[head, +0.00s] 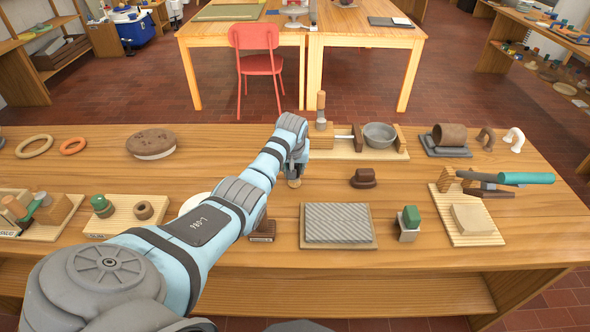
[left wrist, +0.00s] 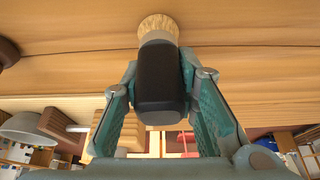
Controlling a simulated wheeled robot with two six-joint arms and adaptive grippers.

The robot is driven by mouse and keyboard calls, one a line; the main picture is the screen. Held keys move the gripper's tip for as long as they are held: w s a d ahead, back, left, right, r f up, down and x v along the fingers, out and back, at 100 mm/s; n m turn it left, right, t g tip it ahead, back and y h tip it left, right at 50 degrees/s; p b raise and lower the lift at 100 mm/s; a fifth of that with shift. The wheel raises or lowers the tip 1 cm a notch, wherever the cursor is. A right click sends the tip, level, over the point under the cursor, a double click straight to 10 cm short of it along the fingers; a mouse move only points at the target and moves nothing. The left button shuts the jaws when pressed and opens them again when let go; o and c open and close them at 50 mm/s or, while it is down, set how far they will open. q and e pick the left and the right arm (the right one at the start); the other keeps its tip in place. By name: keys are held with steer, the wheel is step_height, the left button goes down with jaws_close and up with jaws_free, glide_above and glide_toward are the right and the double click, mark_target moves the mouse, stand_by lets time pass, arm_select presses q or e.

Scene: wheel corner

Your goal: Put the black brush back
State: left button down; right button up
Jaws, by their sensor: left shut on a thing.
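The black brush (left wrist: 160,85) has a black handle, a pale collar and tan bristles. My left gripper (left wrist: 159,72) is shut on its handle in the left wrist view, with a teal finger on each side. In the head view my left gripper (head: 295,160) is over the middle of the bench, and the brush's tan bristle end (head: 294,183) shows below it. The handle is hidden there by the gripper. I cannot tell whether the bristles touch the bench top. My right gripper is not in view.
A ribbed grey slab (head: 338,223) lies in front to the right. A dark labelled base (head: 262,232) is partly behind my arm. A board with a grey bowl (head: 380,135) stands behind.

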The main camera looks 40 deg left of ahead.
arm_select(q)
steer(key=shift+f, duration=0.15)
steer(key=shift+f, duration=0.1)
steer(key=c, duration=1.3)
jaws_free()
